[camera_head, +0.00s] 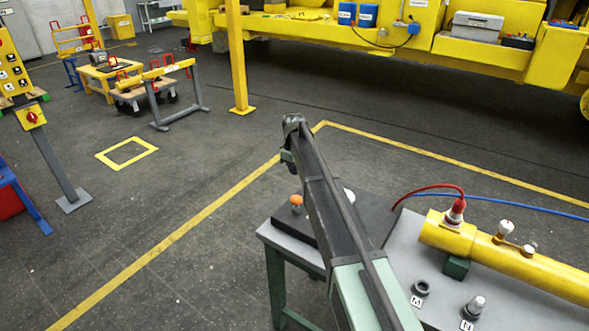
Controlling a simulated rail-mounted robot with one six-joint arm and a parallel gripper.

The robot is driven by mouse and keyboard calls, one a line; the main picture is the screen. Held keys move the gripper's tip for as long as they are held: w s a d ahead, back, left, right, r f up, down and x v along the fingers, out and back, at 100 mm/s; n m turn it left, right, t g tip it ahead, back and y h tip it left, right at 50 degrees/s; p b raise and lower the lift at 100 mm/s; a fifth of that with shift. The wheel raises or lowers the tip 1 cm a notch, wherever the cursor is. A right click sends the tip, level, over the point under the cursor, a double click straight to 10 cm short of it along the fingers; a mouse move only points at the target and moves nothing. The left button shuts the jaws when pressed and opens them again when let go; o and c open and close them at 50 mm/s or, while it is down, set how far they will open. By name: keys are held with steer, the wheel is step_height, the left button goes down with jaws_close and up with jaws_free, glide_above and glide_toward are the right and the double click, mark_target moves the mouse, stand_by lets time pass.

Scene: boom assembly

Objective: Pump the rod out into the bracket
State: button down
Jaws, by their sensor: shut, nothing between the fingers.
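A yellow cylinder (465,238) lies on the grey bench at the right, running out of the picture at the lower right. No rod is seen outside it, and I cannot pick out the bracket. A red-and-silver coupling (456,210) stands on its top near the left end, with a red hose (428,187) attached. A dark flat block (287,226) on the bench's left end carries an orange knob (296,200) and a pale round part (349,195). My arm crosses above this block.
A blue hose (510,205) runs off to the right. A dark ring (421,288) and a grey knobbed fitting (474,307) stand on the grey bench (420,250) before the cylinder. A yellow post (237,60) stands behind.

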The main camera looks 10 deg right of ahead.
mark_target(295, 198)
step_height(295, 198, down, 11)
steer(key=b, duration=1.1)
steer(key=shift+d+f, duration=0.15)
steer(key=shift+f, duration=0.05)
steer(key=shift+f+b, duration=0.1)
steer(key=shift+b, duration=0.2)
